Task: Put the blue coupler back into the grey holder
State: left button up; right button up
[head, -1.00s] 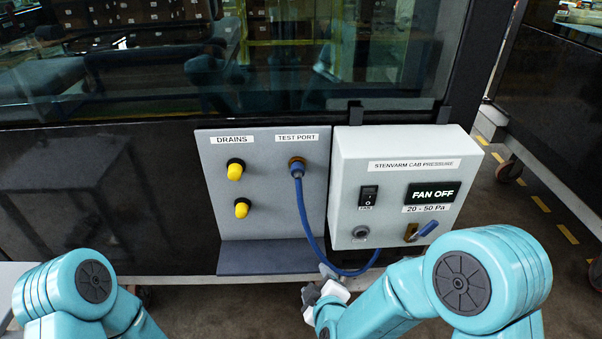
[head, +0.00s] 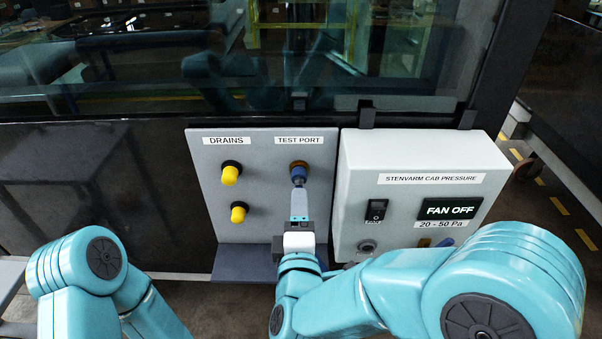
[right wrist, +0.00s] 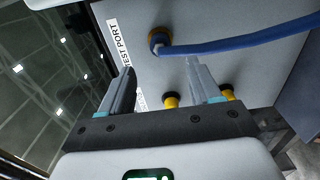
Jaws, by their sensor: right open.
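The blue coupler (head: 298,172) sits on the brass test port (head: 298,164) of the grey panel; it also shows in the right wrist view (right wrist: 157,41) with its blue hose (right wrist: 235,43). My right gripper (head: 299,190) is open just below the coupler in the head view. In the right wrist view its two fingers (right wrist: 160,70) stand apart with nothing between them, and the coupler lies beyond their tips. A round grey fitting (head: 367,246), which looks like the holder, is low on the control box, partly hidden by my right arm. My left gripper is out of view.
Yellow drain caps (head: 230,175) stick out left of the test port. The control box (head: 400,160) stands right of the panel, with a switch (head: 376,210) and a FAN OFF display (head: 450,208). A grey shelf (head: 240,263) lies below.

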aim_at(299, 186)
jog(key=shift+s+a, duration=0.1)
jog(key=shift+s, duration=0.05)
jog(key=w, duration=0.9)
jog(key=shift+p, duration=0.4)
dwell(0.6)
grip_shut()
jog(key=shift+s, duration=0.15)
jog(key=shift+s+b, duration=0.3)
jog(key=shift+s, duration=2.55)
